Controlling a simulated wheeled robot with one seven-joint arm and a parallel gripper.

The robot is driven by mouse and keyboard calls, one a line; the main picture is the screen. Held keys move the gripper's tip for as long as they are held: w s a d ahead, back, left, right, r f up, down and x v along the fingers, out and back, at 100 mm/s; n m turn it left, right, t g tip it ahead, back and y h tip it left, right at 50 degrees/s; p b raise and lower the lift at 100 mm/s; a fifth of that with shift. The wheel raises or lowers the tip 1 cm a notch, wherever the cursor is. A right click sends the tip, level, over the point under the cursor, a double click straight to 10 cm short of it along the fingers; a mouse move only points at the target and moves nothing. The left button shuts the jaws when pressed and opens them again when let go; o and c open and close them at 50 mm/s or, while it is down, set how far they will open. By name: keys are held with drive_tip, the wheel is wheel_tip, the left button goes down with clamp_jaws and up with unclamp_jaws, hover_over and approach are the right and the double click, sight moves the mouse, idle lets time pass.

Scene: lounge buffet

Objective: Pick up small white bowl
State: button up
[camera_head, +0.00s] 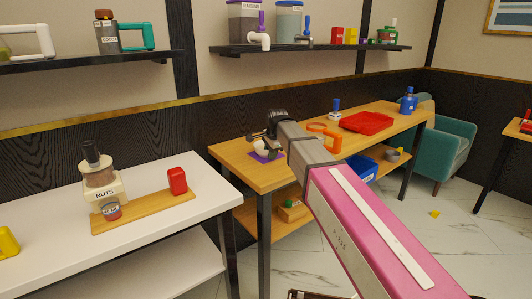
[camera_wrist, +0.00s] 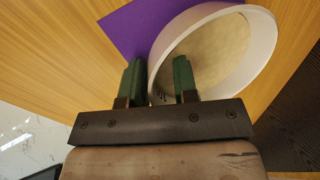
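The small white bowl (camera_head: 264,148) sits at the left end of the wooden table, on or over a purple mat (camera_head: 268,157). It also fills the upper part of the wrist view (camera_wrist: 262,50), with the purple mat (camera_wrist: 135,27) showing beside it. My gripper (camera_wrist: 158,80) is open, its two green fingers apart. The right finger is inside the bowl and the left finger is outside, with the bowl's near wall between them. In the head view my gripper (camera_head: 266,137) is at the bowl and partly covers it.
An orange mug-like item (camera_head: 328,138) and a red tray (camera_head: 367,122) stand farther right on the wooden table (camera_head: 235,162). A white counter (camera_head: 150,230) with a nuts dispenser (camera_head: 100,178) stands at left. A dark wall is close behind the table.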

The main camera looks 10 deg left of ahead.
clamp_jaws()
drive_tip(key=shift+r, duration=0.45)
drive_tip(key=r, duration=0.3)
drive_tip(key=shift+s+a+r, duration=0.15)
drive_tip(key=shift+s+r, duration=0.15)
drive_tip(key=shift+r, duration=0.05)
drive_tip(key=s+a+r, duration=0.5)
drive_tip(key=s+r, duration=0.1)
drive_tip(key=s, duration=0.3)
drive_tip(key=shift+s+a+r, duration=0.15)
drive_tip(key=shift+s+r, duration=0.1)
drive_tip(key=shift+s, duration=0.05)
